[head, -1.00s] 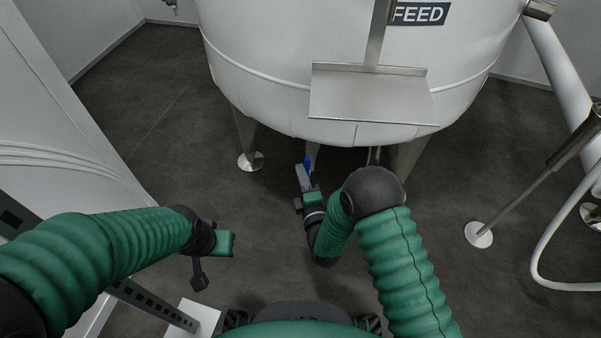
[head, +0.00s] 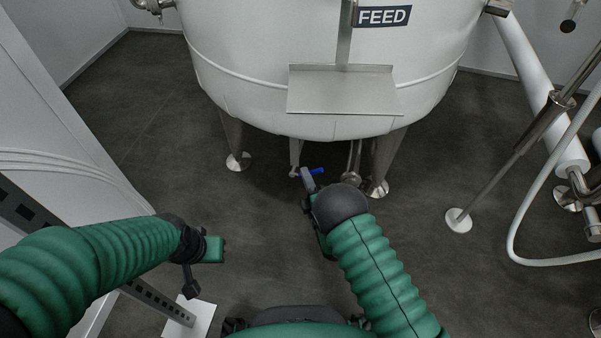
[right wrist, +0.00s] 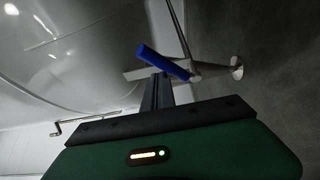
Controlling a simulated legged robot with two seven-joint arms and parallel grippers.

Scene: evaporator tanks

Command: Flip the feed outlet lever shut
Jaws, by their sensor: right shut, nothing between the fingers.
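The feed tank (head: 240,60) is a large white vessel with a FEED sign. The blue outlet lever (head: 317,171) is low under its front edge, beside a thin outlet pipe (head: 295,152), and points right. My right gripper (head: 306,175) is shut and empty, with its tips right at the lever. In the right wrist view the blue lever (right wrist: 163,62) crosses just beyond the shut fingers (right wrist: 157,90); I cannot tell whether they touch. My left gripper (head: 191,283) hangs at the lower left, away from the tank; its finger state is unclear.
A metal shelf (head: 340,92) juts from the tank front above the lever. Tank legs (head: 233,138) stand on round feet around the outlet. A slanted metal post (head: 500,165) and a white hose (head: 512,235) are on the right. The dark floor between is clear.

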